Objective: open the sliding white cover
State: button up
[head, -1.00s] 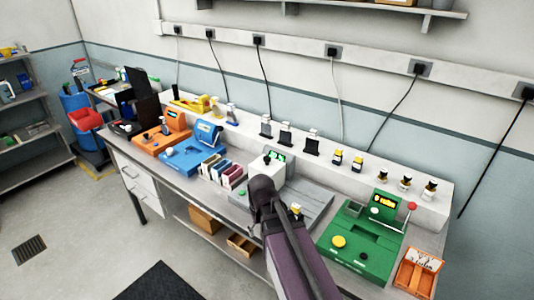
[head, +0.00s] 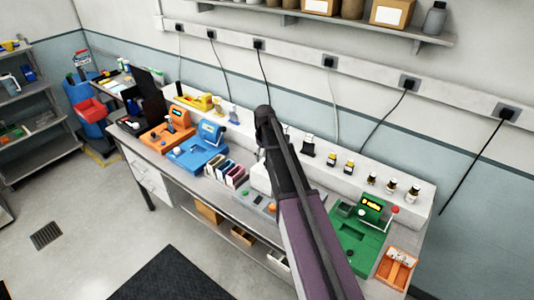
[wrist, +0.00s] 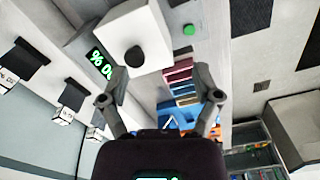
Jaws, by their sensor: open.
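The white cover (wrist: 135,30) is a blocky white box with a round black knob (wrist: 134,56), at the top of the wrist view. It sits on a grey module with a green-lit display (wrist: 102,64) and a green button (wrist: 189,30). My gripper (wrist: 160,82) is open, with nothing between its fingers; the cover and knob lie beyond the fingertips, apart from them. The gripper's fingers cannot be made out there.
Blue (head: 200,152) and orange (head: 163,136) modules and a rack of coloured slabs (head: 226,173) stand to the left on the bench. A green module (head: 356,240) and an orange tray (head: 396,268) stand to the right. Small bottles line the raised back ledge (head: 400,174).

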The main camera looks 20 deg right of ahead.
jog(key=w+d+r+p, duration=0.2)
jog(key=w+r+p, duration=0.1)
jog(key=w+r, duration=0.2)
jog(key=shift+w+d+n, duration=0.35)
jog(key=shift+d+n, duration=0.05)
jog(key=shift+f, duration=0.25)
notch_tip(320, 180, down, 13)
jog(key=b, duration=1.3)
jog(key=shift+f, duration=0.2)
grip_shut()
jog(key=shift+s, duration=0.15)
